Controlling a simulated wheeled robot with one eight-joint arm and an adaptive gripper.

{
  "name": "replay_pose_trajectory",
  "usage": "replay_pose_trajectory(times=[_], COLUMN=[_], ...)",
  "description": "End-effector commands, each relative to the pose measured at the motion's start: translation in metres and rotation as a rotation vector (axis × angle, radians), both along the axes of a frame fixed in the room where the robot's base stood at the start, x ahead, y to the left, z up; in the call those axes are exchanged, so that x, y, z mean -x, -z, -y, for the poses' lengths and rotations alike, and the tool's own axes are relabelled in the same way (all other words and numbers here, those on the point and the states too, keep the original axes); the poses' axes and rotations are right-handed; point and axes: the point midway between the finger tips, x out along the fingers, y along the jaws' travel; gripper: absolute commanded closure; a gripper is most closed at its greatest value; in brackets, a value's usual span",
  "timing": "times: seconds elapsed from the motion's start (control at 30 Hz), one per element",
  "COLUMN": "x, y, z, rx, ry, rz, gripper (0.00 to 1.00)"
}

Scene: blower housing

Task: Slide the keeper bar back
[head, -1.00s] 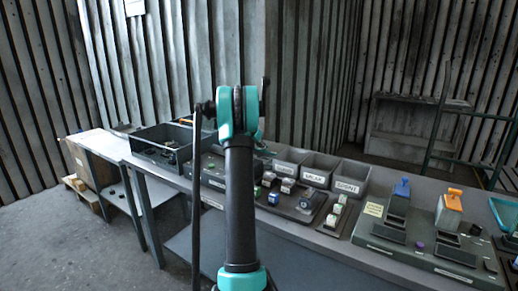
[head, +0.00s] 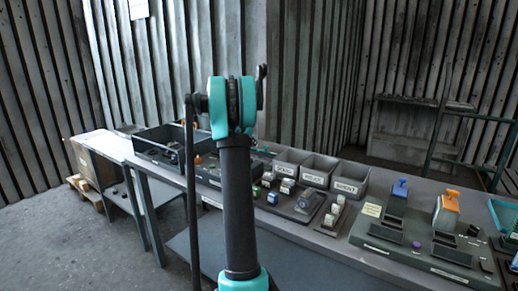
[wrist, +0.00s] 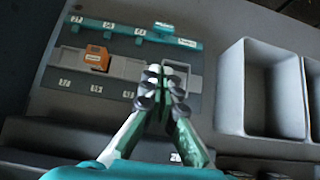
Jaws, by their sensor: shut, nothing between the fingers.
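In the wrist view a teal bar (wrist: 125,33) with several small white labels lies along the far edge of a dark plate (wrist: 68,92). It looks like the keeper bar, though I cannot be sure. An orange block (wrist: 96,59) sits in a pale slot of the plate, left of my fingers. My gripper (wrist: 165,76) is shut and empty, its fingertips over the slot's right part, on the near side of the teal bar. Whether the tips touch the plate is unclear. In the head view my arm hides the gripper and part of the plate.
Grey bins (wrist: 263,48) stand right of the plate. In the head view a dark open tray (head: 152,155) stands left on the bench. Right are small blocks on a board (head: 300,208) and a fixture with a blue clamp (head: 399,190) and an orange one (head: 450,203).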

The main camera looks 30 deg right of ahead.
Motion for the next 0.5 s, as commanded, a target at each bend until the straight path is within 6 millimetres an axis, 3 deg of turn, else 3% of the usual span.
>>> replay_pose_trajectory(times=[0.2,0.5], x=[0.008,0.010], y=[-0.022,-0.028], z=[-0.020,-0.026], rx=[0.001,0.000], ry=[-0.001,0.000], rz=[0.000,0.000], gripper=[1.00,1.00])
